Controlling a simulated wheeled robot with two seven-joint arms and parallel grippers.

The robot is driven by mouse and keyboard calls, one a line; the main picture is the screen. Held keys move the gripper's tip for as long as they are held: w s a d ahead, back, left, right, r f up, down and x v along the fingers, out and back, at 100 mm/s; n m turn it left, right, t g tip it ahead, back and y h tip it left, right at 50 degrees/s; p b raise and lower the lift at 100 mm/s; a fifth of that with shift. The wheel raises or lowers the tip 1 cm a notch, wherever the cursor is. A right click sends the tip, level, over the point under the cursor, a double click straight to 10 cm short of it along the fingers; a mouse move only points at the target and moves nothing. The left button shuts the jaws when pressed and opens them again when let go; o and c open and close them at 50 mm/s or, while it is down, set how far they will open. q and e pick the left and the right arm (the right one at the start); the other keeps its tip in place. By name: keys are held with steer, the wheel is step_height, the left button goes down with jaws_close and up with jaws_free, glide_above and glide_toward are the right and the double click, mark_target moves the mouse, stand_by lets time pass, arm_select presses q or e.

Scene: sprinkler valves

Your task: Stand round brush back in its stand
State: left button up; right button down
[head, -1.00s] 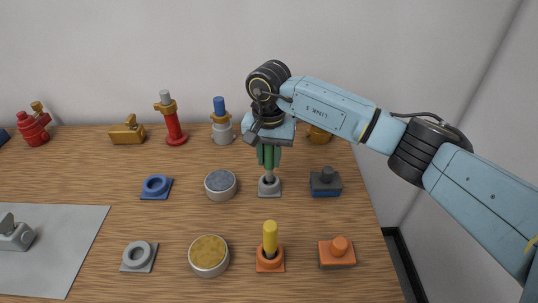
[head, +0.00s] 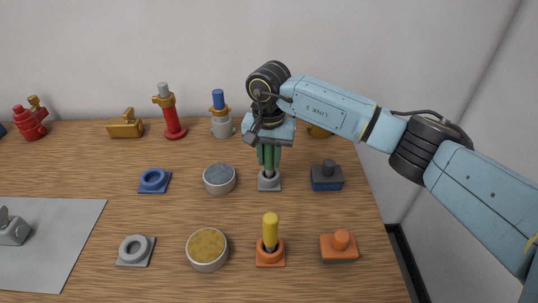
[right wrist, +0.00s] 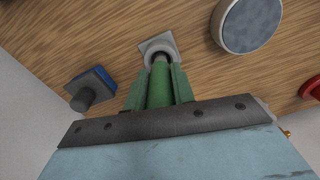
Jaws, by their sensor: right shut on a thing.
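My right gripper (head: 268,160) is shut on the upright green handle of the round brush (right wrist: 160,82). The green fingers press it from both sides in the right wrist view. The grey stand (head: 268,186), a square plate with a ring, is directly below the gripper; it also shows in the right wrist view (right wrist: 145,46). The brush's lower end appears at or inside the ring opening; how deep it sits is hidden. My left gripper is not in view.
A yellow-handled piece (head: 270,230) stands in an orange stand in front. A dark-topped blue block (head: 326,182) lies close right, a grey-topped pot (head: 219,180) close left. Blue (head: 153,181) and grey (head: 135,250) ring stands are empty. Valves line the back, including a red one (head: 170,118).

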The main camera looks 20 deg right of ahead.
steer(key=shift+f, duration=0.25)
steer(key=c, duration=1.1)
jaws_free()
steer(key=shift+r, duration=0.1)
steer(key=shift+r+p, duration=2)
steer(key=shift+r, duration=1.95)
